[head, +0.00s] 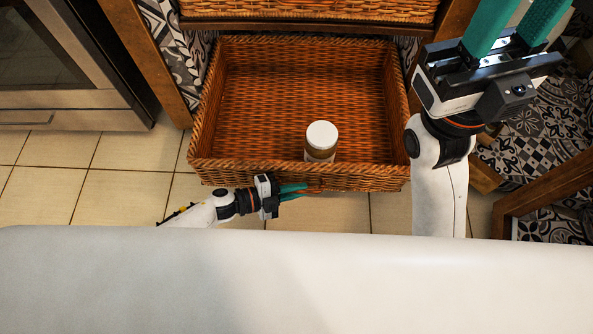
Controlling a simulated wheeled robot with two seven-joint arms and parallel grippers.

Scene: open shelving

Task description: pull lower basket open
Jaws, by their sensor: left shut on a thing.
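The lower basket (300,172) is a reddish-brown woven wicker box, pulled well out from under the upper basket, with its inside open to view. A jar with a white lid (321,143) stands inside near the front wall. My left gripper (295,190) is at the outside of the front wall, its green fingers shut on the basket; the exact grip spot is small and partly hidden. My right gripper (517,22) is raised at the upper right, beside the basket. Its green fingers are apart with nothing seen between them, their tips near or past the top edge.
The upper wicker basket (310,10) sits in the wooden shelf frame above. An oven (62,62) stands at the left. A wooden post (552,190) is at the right. Beige floor tiles (120,190) are clear at the left front.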

